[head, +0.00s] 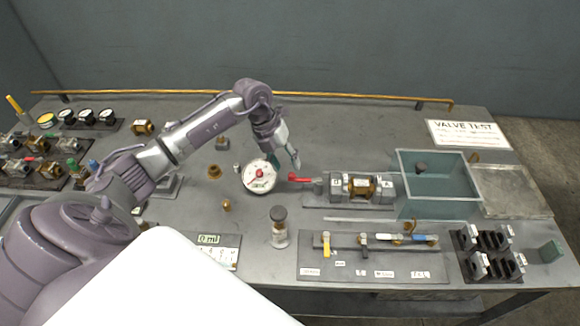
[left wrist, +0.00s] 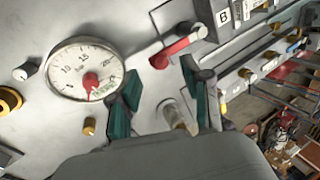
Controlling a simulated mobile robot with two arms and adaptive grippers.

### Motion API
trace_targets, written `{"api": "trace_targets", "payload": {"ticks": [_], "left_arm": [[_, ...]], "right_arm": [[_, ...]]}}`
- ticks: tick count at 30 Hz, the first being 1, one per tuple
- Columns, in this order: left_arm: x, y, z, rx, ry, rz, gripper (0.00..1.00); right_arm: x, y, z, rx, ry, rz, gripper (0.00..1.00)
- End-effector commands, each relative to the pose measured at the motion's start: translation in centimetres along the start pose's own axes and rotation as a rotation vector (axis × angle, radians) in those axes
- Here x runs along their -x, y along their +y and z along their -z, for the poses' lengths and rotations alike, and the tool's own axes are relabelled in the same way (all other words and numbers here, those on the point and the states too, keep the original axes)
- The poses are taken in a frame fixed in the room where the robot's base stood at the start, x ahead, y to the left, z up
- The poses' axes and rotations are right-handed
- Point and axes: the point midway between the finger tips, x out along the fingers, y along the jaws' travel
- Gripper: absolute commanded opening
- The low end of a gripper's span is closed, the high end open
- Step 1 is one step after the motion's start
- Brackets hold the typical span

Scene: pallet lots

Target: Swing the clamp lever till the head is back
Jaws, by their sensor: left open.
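The clamp lever (head: 300,178) has a red grip and points left from the clamp's left end. In the left wrist view the red lever (left wrist: 176,50) lies just beyond my fingertips. The clamp (head: 318,186) stands left of a block marked B (head: 336,184); whether its head touches anything is too small to tell. A brass valve (head: 360,187) sits between block B and a block marked A (head: 386,189). My left gripper (head: 286,161) is open above and beside the lever, with its green-padded fingers (left wrist: 158,88) spread and nothing between them. My right gripper is out of view.
A round dial gauge (head: 259,177) stands close left of the lever. A dark-capped jar (head: 279,228) stands in front. A clear water tank (head: 437,190) is to the right. A plate with several coloured handles (head: 375,262) lies nearer the front edge. A copper pipe (head: 350,97) runs behind.

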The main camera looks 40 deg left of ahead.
Motion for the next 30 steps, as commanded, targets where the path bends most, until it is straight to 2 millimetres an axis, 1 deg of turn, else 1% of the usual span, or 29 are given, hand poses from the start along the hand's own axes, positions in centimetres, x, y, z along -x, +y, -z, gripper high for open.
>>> {"api": "trace_targets", "payload": {"ticks": [1,3,6,11,18,20,21,23,27,30], "left_arm": [[-0.8,-0.1,0.1,0.001,0.003,0.001,0.48],[-1.8,-0.1,0.1,0.001,0.003,0.001,0.48],[-2.9,-0.1,0.1,0.001,0.002,0.001,0.48],[-3.7,0.0,0.0,-0.001,0.000,0.000,0.48],[-3.8,0.0,0.0,-0.001,-0.001,0.000,0.48],[-3.8,0.0,0.0,-0.001,-0.001,0.000,0.40],[-3.7,0.0,0.0,-0.001,-0.001,0.000,0.33],[-3.7,0.0,0.0,-0.001,-0.001,0.000,0.23],[-3.7,0.0,0.0,-0.001,-0.001,0.000,0.00],[-3.7,0.0,0.0,-0.001,0.000,0.000,0.00]], "right_arm": [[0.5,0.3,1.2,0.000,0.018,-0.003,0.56],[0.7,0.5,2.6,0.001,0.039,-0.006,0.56],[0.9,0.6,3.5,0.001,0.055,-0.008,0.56],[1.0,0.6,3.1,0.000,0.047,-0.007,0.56],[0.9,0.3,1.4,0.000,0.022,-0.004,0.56],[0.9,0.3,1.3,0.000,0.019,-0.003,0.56],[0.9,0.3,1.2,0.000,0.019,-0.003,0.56],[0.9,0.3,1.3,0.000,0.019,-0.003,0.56],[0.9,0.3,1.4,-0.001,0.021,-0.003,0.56],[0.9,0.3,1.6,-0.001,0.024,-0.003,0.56]]}}
